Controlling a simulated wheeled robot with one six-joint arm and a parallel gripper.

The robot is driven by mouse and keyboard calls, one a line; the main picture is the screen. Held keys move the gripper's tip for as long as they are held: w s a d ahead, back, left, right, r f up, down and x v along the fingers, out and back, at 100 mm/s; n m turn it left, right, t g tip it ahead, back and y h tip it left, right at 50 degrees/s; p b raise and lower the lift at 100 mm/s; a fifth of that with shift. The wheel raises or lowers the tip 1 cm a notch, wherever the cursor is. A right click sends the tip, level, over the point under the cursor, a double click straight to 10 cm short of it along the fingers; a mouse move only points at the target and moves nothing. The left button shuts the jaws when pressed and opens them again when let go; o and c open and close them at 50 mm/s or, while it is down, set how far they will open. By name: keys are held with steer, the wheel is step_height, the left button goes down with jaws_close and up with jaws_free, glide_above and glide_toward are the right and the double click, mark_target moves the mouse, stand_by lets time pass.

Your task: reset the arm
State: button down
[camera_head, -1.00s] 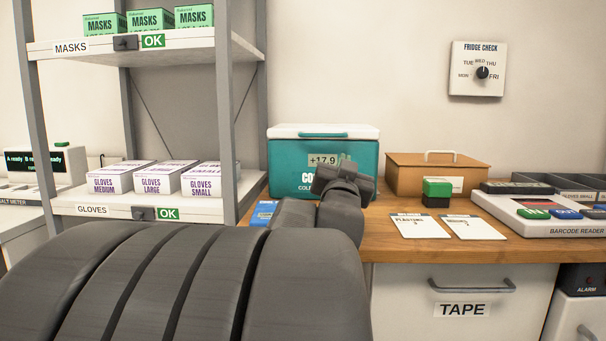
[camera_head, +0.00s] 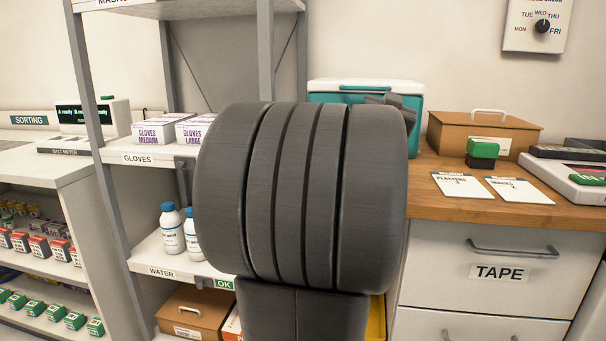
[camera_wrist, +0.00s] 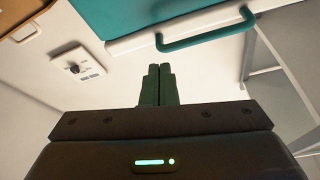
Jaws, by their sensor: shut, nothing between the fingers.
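My gripper (camera_wrist: 158,85) shows in the wrist view with its two dark green fingers together, shut and empty. In that view the teal cooler box (camera_wrist: 150,12) with its teal handle is at the top, apart from the fingers. In the head view my dark grey arm fills the middle and hides most of the teal cooler box (camera_head: 410,102). The gripper's fingers are hidden behind the arm there.
A shelf unit (camera_head: 110,157) with glove boxes and water bottles (camera_head: 171,228) stands left of my arm. The wooden counter (camera_head: 425,200) on the right holds a wooden box (camera_head: 470,132), a green-and-black block (camera_head: 482,152) and two cards. The wall dial (camera_head: 541,27) hangs above.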

steer(key=shift+x, duration=1.45)
steer(key=shift+a+f, duration=0.1)
steer(key=shift+f, duration=0.05)
